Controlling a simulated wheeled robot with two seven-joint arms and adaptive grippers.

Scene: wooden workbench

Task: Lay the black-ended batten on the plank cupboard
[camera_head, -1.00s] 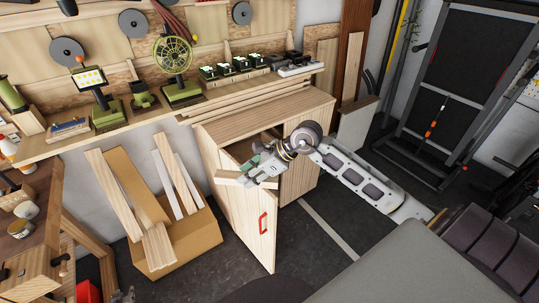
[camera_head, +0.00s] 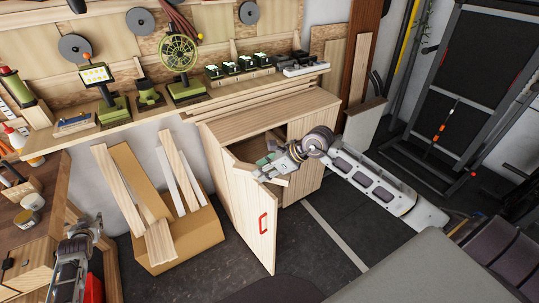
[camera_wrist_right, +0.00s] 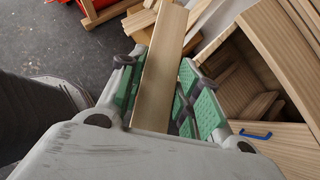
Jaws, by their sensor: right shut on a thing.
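My right gripper (camera_head: 268,168) is at the open front of the plank cupboard (camera_head: 265,112), below its top and by the open door. In the right wrist view its green fingers (camera_wrist_right: 168,95) are shut on a pale wooden batten (camera_wrist_right: 160,70), which runs lengthwise between them. No black end shows on it; its near end is hidden by the gripper body. In the head view the batten is mostly hidden by the hand and hard to tell from the door. The cupboard's top is bare.
The cupboard door (camera_head: 245,215) with a red handle stands open towards me. A cardboard box (camera_head: 190,240) with several wooden offcuts stands left of it. A shelf (camera_head: 160,115) with tools and a fan (camera_head: 180,55) runs behind.

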